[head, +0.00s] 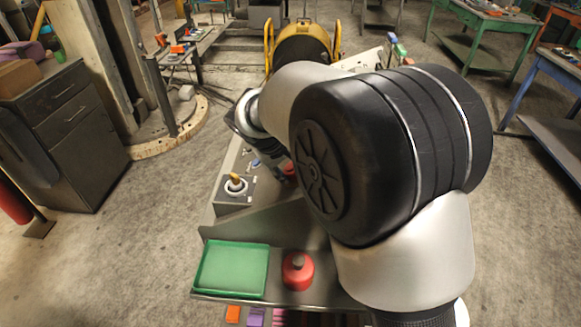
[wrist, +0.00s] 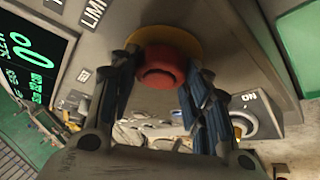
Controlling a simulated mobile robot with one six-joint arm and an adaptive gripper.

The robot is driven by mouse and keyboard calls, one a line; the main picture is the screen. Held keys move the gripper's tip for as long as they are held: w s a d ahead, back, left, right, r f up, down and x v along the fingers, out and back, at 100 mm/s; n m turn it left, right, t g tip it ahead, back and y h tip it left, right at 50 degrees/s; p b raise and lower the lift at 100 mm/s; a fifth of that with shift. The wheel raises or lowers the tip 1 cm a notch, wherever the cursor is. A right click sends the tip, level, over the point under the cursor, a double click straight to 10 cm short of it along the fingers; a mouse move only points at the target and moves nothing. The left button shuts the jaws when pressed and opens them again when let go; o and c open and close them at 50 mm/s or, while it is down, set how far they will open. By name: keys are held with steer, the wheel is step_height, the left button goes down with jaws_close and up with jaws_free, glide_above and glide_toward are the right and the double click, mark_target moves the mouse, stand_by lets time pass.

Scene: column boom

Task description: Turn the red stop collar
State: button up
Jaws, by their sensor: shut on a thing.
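The red stop collar (wrist: 161,60) sits on a yellow ring (wrist: 188,40) on a grey panel in the wrist view. My gripper (wrist: 163,76) has one dark finger on each side of the collar and is shut on it. In the head view my arm hides most of the gripper. A small bit of red (head: 289,169) shows beside the gripper there.
A lit display (wrist: 28,60) is left of the collar. A pale round knob (wrist: 240,122) is at the lower right.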

steer(key=shift+s+f, duration=0.1)
steer(key=shift+f, duration=0.05)
steer(key=o, duration=1.1)
steer(key=shift+c, duration=0.2)
steer(key=v, duration=1.2)
